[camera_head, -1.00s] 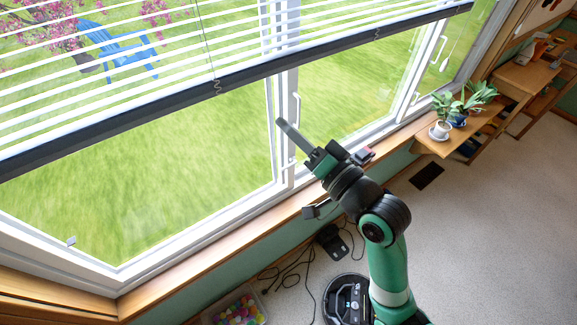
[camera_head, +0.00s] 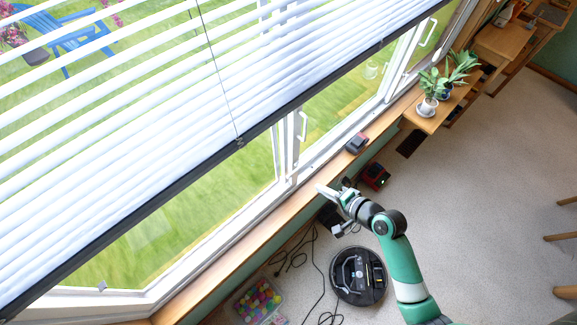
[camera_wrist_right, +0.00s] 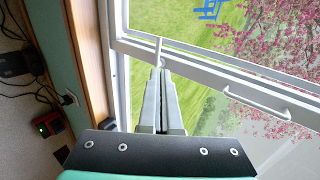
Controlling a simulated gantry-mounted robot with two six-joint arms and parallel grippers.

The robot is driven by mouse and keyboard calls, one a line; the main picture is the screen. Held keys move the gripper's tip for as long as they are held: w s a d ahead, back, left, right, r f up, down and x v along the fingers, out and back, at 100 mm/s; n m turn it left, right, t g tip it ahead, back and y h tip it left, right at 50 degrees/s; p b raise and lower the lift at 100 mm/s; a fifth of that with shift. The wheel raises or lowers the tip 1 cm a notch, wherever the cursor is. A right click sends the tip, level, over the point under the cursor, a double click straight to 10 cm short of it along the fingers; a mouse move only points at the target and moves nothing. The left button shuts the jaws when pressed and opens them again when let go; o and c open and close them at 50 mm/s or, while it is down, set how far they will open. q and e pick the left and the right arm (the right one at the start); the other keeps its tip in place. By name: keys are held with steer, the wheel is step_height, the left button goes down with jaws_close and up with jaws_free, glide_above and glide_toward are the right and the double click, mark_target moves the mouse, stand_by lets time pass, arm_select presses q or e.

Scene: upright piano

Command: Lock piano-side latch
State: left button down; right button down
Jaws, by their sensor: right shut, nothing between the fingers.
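A white-framed window runs diagonally across the head view. A thin white lever (camera_wrist_right: 158,50), which looks like a latch, stands on the window frame in the right wrist view. My right gripper (camera_wrist_right: 158,76) is shut and empty, with its fingertips just below the lever in that picture; I cannot tell whether they touch it. In the head view my right gripper (camera_head: 322,189) shows over the wooden sill (camera_head: 243,241). A white pull handle (camera_head: 303,125) is on the window frame; a handle also shows in the right wrist view (camera_wrist_right: 258,103). No piano is in view. My left gripper is not in view.
A lowered blind (camera_head: 130,150) hangs over much of the window. A small dark object (camera_head: 357,142) sits on the sill. A robot vacuum (camera_head: 357,277), cables and a bin of coloured balls (camera_head: 258,300) are on the floor. Potted plants (camera_head: 428,88) stand at upper right.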

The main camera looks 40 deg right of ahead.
mark_target(292, 174)
steer(key=b+x, duration=0.4)
steer(key=x, duration=0.9)
steer(key=shift+w+f+b, duration=0.15)
steer(key=shift+f+b, duration=0.15)
steer(key=shift+d, duration=0.1)
